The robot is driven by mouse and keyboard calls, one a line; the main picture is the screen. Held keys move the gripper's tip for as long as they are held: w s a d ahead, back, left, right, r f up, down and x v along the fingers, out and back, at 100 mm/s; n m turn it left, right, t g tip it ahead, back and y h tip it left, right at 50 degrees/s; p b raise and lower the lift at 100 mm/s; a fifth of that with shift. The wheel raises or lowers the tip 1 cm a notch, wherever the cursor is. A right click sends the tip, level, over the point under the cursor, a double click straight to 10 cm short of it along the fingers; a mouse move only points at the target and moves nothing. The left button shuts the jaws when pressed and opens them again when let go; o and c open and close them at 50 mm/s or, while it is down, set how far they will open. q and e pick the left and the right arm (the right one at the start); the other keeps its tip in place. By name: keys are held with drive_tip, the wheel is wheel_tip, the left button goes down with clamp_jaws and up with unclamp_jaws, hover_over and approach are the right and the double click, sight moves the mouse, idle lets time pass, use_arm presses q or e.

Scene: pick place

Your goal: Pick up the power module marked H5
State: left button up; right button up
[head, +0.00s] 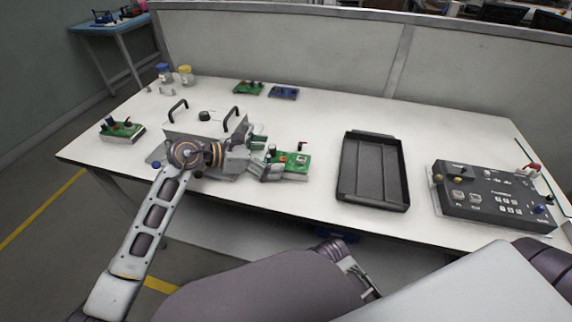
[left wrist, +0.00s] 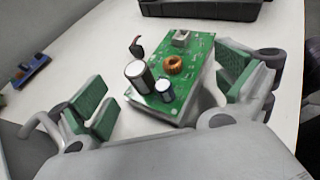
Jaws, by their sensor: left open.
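A power module (head: 295,163), a green circuit board on a pale base, lies on the white table just right of my left gripper (head: 265,157). In the left wrist view the module (left wrist: 178,75) carries capacitors, a copper coil and a white connector. My left gripper (left wrist: 168,95) is open, with one green-padded finger on either side of the module, apart from it and not holding it. Other green modules lie at the table's left (head: 122,130) and back (head: 248,88), with a blue one (head: 284,92) beside the latter. I cannot read an H5 mark on any.
A black tray (head: 345,185) stands right of the module, empty. A dark control box (head: 480,212) is at the far right. A box with black handles (head: 178,122) stands behind my left arm. Jars (head: 186,76) stand at the back left. A partition borders the back.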

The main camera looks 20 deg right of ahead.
use_arm(q)
drive_tip(key=shift+d+f, duration=0.25)
drive_tip(key=shift+d, duration=0.4)
drive_tip(key=c, duration=1.3)
